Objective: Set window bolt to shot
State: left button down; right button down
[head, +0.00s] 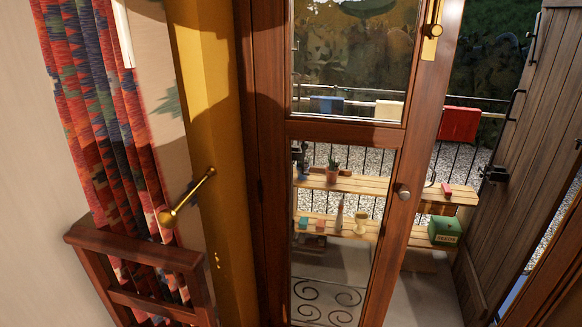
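A brass bolt (432,32) is mounted upright near the top of the right stile of a wooden glazed leaf (345,131). Its upper end is cut off by the top edge of the head view, and I cannot tell whether it is shot or drawn. A round knob (403,192) sits lower on the same stile. To the right of that stile the outside shows with no frame against it, so the leaf appears to stand open. Neither of my grippers is in view.
A brass rod with a ball end (187,197) juts from the yellow post (205,120). A patterned curtain (95,110) and a wooden rail (135,250) are at left. Outside are slatted shelves (380,187), a green box (445,230) and a plank door (530,140).

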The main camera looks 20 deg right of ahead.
aim_at(435, 30)
jog(key=z, duration=1.3)
